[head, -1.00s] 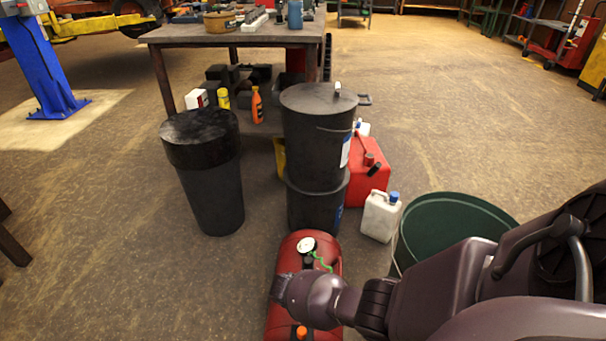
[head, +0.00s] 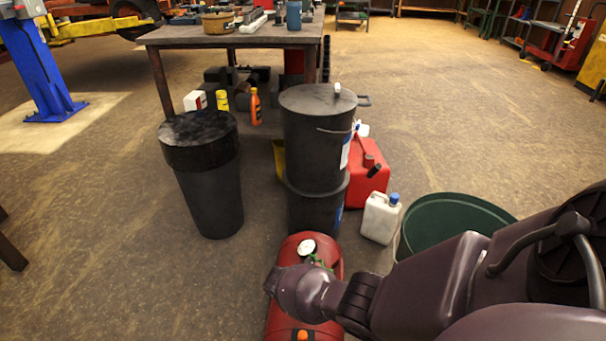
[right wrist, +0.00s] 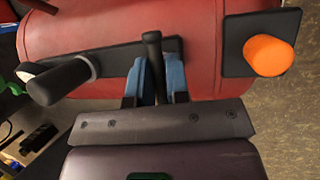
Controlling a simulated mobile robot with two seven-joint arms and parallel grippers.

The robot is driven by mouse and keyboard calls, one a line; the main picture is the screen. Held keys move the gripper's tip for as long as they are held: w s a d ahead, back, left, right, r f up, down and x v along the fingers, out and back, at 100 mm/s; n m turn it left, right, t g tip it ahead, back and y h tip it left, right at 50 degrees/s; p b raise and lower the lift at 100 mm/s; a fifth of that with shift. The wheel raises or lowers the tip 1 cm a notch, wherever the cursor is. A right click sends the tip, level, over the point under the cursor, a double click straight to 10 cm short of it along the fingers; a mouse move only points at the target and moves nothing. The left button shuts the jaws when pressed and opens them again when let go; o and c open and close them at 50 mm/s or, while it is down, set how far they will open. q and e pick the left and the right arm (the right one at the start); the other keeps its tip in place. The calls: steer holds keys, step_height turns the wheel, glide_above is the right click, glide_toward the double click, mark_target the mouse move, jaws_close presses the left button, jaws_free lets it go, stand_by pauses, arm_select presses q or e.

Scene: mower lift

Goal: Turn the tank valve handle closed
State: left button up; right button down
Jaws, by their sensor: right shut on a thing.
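The red tank (head: 284,322) lies on the floor at the bottom of the head view, partly hidden by my right arm. Its top carries a white gauge (head: 306,246), a green hose (head: 317,260) and an orange knob (head: 302,335). The red tank body also fills the upper part of the right wrist view (right wrist: 205,30). There, a slim black valve handle (right wrist: 152,48) stands between the blue finger pads of my right gripper (right wrist: 154,76), which is shut on it. The orange knob (right wrist: 268,55) is to the right. My left gripper is out of view.
A black drum stack (head: 318,140) stands just behind the tank. A black bin (head: 212,180) is to its left. A white jug (head: 380,218), a red can (head: 368,180) and a green tub (head: 455,220) are at right. Open floor lies at left.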

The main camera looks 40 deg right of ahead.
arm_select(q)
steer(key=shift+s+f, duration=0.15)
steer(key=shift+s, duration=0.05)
arm_select(e)
steer(key=c, duration=1.1)
jaws_free()
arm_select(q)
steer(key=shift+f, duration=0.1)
arm_select(e)
steer(key=shift+w+r, duration=0.1)
steer(key=shift+r, duration=0.1)
steer(key=p+v, duration=0.2)
steer(key=v, duration=0.2)
steer(key=shift+w+d+r, duration=0.1)
steer(key=shift+w+r, duration=0.05)
steer(key=shift+w, duration=0.1)
arm_select(q)
steer(key=p, duration=0.1)
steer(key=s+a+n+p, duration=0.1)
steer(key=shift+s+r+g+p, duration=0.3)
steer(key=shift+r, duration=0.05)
arm_select(e)
steer(key=v, duration=0.6)
steer(key=shift+s+a, duration=0.25)
steer(key=shift+s, duration=0.05)
